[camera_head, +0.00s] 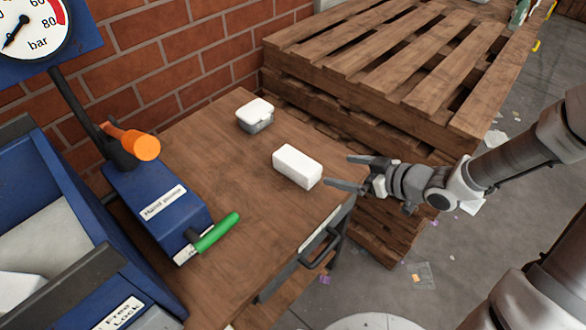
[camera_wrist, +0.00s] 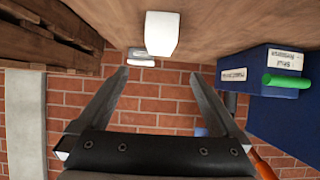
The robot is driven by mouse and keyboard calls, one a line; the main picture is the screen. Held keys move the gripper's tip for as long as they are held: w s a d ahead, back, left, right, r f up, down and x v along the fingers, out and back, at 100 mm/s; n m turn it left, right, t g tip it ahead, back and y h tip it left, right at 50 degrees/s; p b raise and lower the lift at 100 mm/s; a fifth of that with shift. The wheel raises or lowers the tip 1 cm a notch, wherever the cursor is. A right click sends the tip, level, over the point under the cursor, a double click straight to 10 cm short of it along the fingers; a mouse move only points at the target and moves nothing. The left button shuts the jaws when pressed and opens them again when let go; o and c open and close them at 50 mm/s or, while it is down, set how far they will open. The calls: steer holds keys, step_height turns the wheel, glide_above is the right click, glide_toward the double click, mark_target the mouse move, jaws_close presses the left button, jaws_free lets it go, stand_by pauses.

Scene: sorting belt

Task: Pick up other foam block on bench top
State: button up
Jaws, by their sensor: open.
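A white foam block (camera_head: 297,166) lies on the wooden bench top (camera_head: 235,240), near its right edge. My gripper (camera_head: 345,172) is open and empty, just to the right of the block, with its fingers pointing toward it. In the wrist view the foam block (camera_wrist: 162,33) shows beyond and between the open fingers (camera_wrist: 159,82), towards the top of the picture, apart from them. A small container with a white lid (camera_head: 255,114) stands farther back on the bench; it also shows in the wrist view (camera_wrist: 141,56).
A blue hand pump (camera_head: 155,205) with an orange knob (camera_head: 145,147) and a green handle (camera_head: 217,232) stands on the bench's left. A blue bin (camera_head: 45,180) with white pieces is at far left. Stacked wooden pallets (camera_head: 400,55) stand behind right. The bench's front middle is clear.

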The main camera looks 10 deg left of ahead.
steer(key=b, duration=0.4)
glide_above(300, 168)
steer(key=s+d, duration=0.3)
steer(key=s, duration=0.1)
step_height(300, 168, down, 6)
steer(key=shift+s+r, duration=0.1)
steer(key=b+x, duration=0.1)
steer(key=x, duration=0.1)
steer(key=b+x, duration=0.1)
steer(key=x, duration=0.1)
steer(key=shift+d+f, duration=0.1)
steer(key=shift+f, duration=0.3)
steer(key=shift+w+a+f, duration=0.15)
steer(key=shift+w+a, duration=0.05)
steer(key=shift+a, duration=0.2)
steer(key=c, duration=1.2)
steer(key=shift+c, duration=0.2)
